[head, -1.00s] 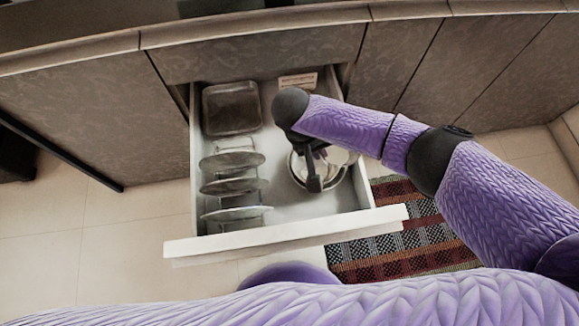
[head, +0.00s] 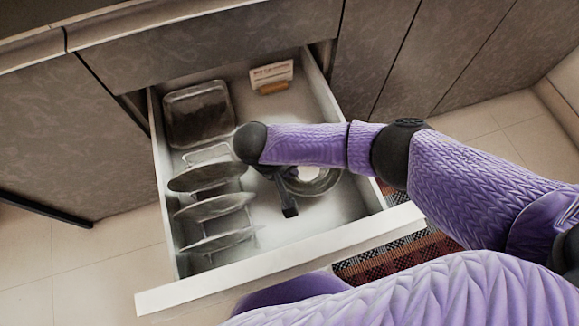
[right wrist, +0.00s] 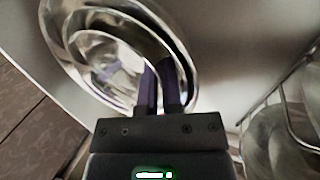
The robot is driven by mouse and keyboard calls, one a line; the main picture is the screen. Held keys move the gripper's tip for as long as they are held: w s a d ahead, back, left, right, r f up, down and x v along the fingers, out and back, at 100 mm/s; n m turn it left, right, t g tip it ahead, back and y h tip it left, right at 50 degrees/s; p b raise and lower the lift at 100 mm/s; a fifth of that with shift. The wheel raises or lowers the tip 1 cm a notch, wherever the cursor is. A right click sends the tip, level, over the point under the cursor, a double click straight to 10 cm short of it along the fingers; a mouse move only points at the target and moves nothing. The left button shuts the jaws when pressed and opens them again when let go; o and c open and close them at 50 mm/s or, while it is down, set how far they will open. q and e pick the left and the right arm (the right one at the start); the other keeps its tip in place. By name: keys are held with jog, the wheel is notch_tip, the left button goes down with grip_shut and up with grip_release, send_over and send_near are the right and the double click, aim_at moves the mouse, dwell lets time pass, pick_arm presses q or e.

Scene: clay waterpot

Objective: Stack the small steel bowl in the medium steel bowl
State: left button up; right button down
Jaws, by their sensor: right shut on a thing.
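In the head view the shiny steel bowls show only partly, behind my right arm, in the right half of the open drawer; the larger, medium bowl (head: 328,184) shows there by its rim. In the right wrist view the small bowl (right wrist: 85,45) lies within the outline of the medium bowl (right wrist: 52,45). I cannot tell whether it rests inside or hangs just above. My right gripper (right wrist: 160,75) is shut on the small bowl's rim at its near right side. In the head view the fingertips are hidden by the gripper body. My left gripper is out of view.
A rack with several upright plates (head: 212,207) stands on the drawer's left. A dark rectangular tray (head: 198,112) lies behind it. A small box (head: 271,73) with an orange-brown item is at the back. The drawer front (head: 280,262) and side walls bound the space.

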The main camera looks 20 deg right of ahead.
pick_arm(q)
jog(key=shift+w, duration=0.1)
pick_arm(e)
jog(key=shift+f, duration=0.1)
jog(key=c, duration=1.2)
grip_release()
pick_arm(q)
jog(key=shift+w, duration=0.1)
pick_arm(e)
jog(key=shift+o, duration=0.6)
jog(key=shift+r, duration=0.25)
jog(key=p+v, duration=0.2)
jog(key=v, duration=0.1)
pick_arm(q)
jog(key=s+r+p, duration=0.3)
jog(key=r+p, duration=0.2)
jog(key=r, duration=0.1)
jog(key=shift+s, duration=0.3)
pick_arm(e)
jog(key=v, duration=0.8)
jog(key=shift+a+r, duration=0.2)
jog(key=shift+r, duration=0.1)
